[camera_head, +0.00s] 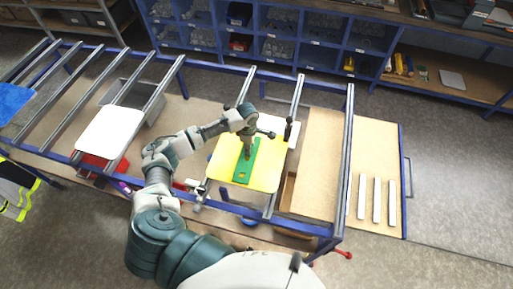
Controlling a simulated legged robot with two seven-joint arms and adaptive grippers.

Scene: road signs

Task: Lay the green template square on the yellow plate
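The yellow plate (268,172) lies across the rails of the blue-framed bench, near the middle of the view. The green template square (242,173) is on or just above the yellow plate, with its long part running along the plate. My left gripper (247,150) comes in from the left and points down at the upper part of the green template square. Its fingertips are small and partly hidden, so I cannot tell whether they hold it. My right gripper is not in view.
A white plate (108,131) lies on the rails to the left. A wooden board (322,160) is right of the yellow plate, and several pale strips (377,200) lie further right. Blue shelving (270,35) with bins stands behind. A dark clamp-like tool (289,130) stands by the yellow plate's far right corner.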

